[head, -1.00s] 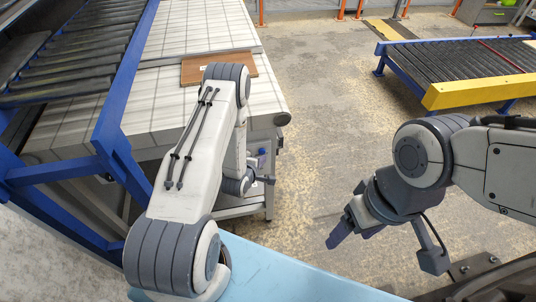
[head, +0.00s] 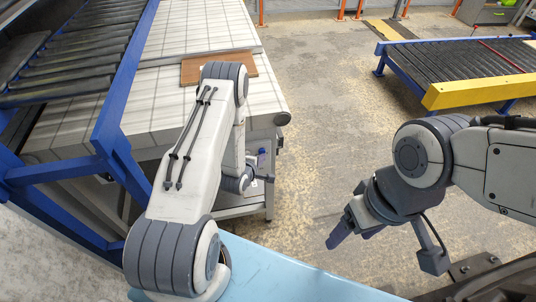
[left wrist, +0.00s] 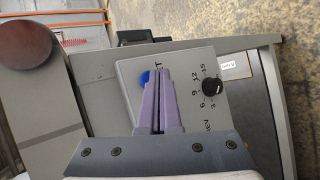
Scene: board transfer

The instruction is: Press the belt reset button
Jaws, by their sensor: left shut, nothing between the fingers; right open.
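In the left wrist view, a blue button (left wrist: 145,77) sits on a light grey control panel (left wrist: 190,64). My left gripper (left wrist: 162,74) is shut and empty, with its purple fingers over the panel. The fingers hide part of the button. I cannot tell whether the fingertips touch it. In the head view, my left gripper hangs by the right side of the light table and is mostly hidden by my arm. My right gripper (head: 356,234) is open and empty over the floor beside the pale blue surface.
A black knob (left wrist: 212,87) with numbers around it is on the panel, right of the fingers. A brown board (head: 190,71) lies on the light table (head: 185,30). A blue-framed roller conveyor (head: 80,50) stands at left, another (head: 455,65) at right. The floor between is clear.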

